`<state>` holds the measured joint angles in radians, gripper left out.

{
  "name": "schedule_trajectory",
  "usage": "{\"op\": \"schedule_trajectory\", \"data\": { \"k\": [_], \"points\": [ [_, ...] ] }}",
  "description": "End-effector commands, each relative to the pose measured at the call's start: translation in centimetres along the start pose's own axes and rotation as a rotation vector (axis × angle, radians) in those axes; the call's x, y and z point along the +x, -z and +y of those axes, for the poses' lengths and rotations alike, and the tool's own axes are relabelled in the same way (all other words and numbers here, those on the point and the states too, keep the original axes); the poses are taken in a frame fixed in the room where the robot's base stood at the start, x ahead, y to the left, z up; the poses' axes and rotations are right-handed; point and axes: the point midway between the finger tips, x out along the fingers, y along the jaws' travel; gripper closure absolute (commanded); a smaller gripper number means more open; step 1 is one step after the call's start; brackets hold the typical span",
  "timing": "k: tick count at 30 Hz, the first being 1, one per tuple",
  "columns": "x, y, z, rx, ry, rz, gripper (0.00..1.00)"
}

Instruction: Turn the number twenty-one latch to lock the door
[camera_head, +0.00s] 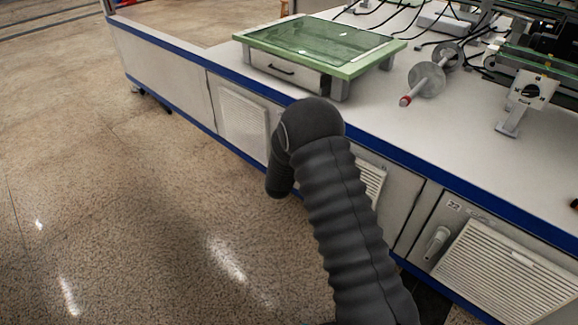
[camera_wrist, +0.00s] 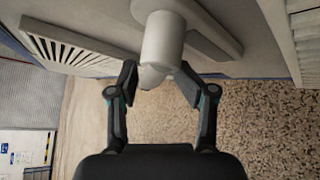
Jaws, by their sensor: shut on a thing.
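The latch handle (camera_wrist: 163,42), a pale rounded knob on a long base plate (camera_wrist: 216,36), is at the top centre of the wrist view. My gripper (camera_wrist: 158,82) has one finger on each side of the handle's end and is shut on it. In the head view my arm covers the gripper and this latch. Part of a vented door (camera_head: 371,182) shows just right of my arm. No number is readable on the held latch's door.
Above is a white worktop with a blue edge (camera_head: 470,165), a green-framed glass panel (camera_head: 318,45) and a metal spool (camera_head: 428,80). The speckled floor (camera_head: 130,210) at left is clear.

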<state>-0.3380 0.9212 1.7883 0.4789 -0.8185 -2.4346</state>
Motion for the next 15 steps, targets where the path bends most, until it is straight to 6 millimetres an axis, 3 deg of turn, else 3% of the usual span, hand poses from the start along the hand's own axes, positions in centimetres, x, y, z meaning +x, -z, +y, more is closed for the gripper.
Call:
{"op": "schedule_trajectory", "data": {
  "k": [3, 15],
  "points": [
    [-0.7, -0.7, -0.9, 0.002, 0.01, -0.003, 0.59],
    [-3.1, -0.5, -1.3, 0.001, 0.009, -0.001, 0.59]
  ]
}}
